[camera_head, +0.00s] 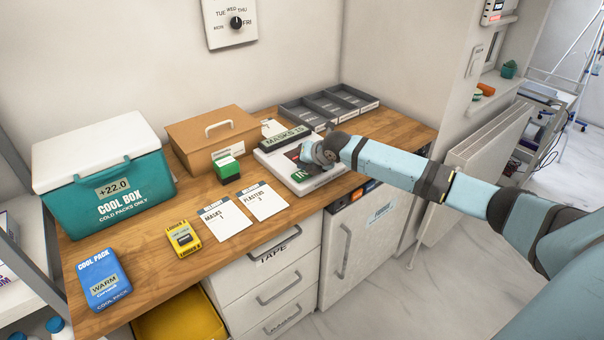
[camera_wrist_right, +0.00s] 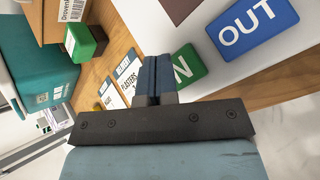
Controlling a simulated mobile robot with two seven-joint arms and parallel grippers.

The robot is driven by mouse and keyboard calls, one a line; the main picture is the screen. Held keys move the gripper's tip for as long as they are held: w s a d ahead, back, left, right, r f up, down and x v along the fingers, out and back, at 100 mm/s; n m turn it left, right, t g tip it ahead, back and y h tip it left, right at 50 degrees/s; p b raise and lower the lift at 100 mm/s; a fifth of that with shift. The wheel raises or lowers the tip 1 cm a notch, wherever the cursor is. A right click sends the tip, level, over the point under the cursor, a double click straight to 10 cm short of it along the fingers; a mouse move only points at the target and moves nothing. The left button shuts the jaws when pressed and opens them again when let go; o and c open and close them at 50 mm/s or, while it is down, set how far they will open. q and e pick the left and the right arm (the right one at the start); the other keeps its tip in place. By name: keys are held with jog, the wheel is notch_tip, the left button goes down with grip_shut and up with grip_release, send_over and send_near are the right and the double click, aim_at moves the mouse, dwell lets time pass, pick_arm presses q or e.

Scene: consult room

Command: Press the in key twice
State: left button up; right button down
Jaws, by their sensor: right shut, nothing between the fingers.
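A white counter unit with a dark display reading MASKS 15 (camera_head: 286,138) stands on the wooden worktop. Its green IN key (camera_head: 299,176) lies at the front left of its top. In the right wrist view the green IN key (camera_wrist_right: 190,68) is partly covered by my fingers, with only the N showing, and the blue OUT key (camera_wrist_right: 248,25) lies beyond it to the right. My right gripper (camera_wrist_right: 158,62) is shut and empty, over or beside the left part of the IN key. I cannot tell whether it touches. In the head view my right gripper (camera_head: 316,158) hides part of the unit.
A green stamp-like block (camera_head: 226,170), two paper cards (camera_head: 246,208), a brown box (camera_head: 212,137) and a teal cool box (camera_head: 110,185) stand left of the unit. A grey divided tray (camera_head: 330,105) lies behind it. The worktop's front edge is close to the unit.

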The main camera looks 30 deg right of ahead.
aim_at(304, 173)
jog(key=shift+r+p, duration=2.35)
jog(key=shift+r, duration=0.3)
pick_arm(q)
notch_tip(304, 173, up, 5)
jog(key=shift+f, duration=0.15)
pick_arm(e)
jog(key=shift+f, duration=0.1)
